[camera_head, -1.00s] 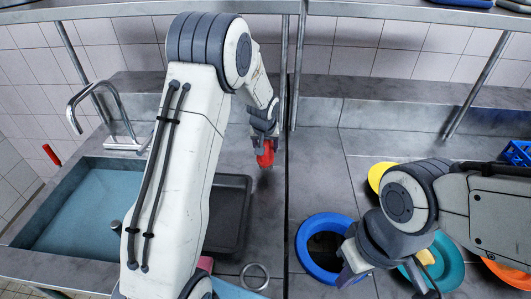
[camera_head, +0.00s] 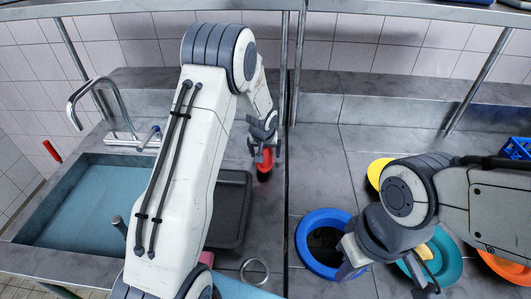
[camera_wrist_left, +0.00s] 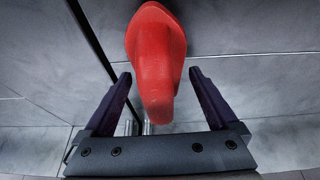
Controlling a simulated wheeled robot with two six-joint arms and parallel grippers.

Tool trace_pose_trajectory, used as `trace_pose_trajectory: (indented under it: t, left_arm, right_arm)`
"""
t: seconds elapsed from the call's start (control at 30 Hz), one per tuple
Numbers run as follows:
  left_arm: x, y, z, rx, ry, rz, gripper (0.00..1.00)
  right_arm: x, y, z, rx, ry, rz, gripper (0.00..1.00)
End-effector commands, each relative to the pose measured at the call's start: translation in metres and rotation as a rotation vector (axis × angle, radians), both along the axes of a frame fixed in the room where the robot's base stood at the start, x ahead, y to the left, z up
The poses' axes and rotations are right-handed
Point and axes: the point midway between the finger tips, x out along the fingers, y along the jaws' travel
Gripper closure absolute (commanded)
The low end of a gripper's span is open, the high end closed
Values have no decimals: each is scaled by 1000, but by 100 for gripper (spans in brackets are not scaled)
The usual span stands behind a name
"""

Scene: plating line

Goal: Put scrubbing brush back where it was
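The scrubbing brush shows as a red, rounded body (camera_head: 264,166) with a dark lower end, over the counter right of the sink tray. My left gripper (camera_head: 263,143) is above it, pointing down. In the left wrist view, the red brush (camera_wrist_left: 157,60) lies between my left gripper's two dark fingers (camera_wrist_left: 160,78). The fingers are spread, with gaps beside the brush's narrow near end. The brush's underside is hidden there. My right gripper (camera_head: 349,270) hangs over the right edge of the blue ring; its finger gap does not show clearly.
The sink (camera_head: 85,205) with a tap (camera_head: 100,95) is at left, beside a dark tray (camera_head: 232,210). A blue ring around an opening (camera_head: 305,235), yellow (camera_head: 376,170), teal (camera_head: 449,262) and orange (camera_head: 508,270) round pieces lie right. Counter behind the blue ring is clear.

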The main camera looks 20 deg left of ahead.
Motion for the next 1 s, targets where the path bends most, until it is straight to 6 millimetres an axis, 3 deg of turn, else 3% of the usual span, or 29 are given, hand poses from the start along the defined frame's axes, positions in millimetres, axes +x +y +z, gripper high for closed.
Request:
trace_pose_trajectory:
  t: [0.33,0.7,1.0]
  left_arm:
    - [-2,0,11,1,-3,0,7]
    - [-30,-7,81,1,-6,0,7]
    - [-43,-10,112,0,-1,0,7]
  right_arm:
    - [0,0,2,0,0,0,100]
    - [0,0,-6,0,0,0,100]
    - [0,0,-9,0,0,0,100]
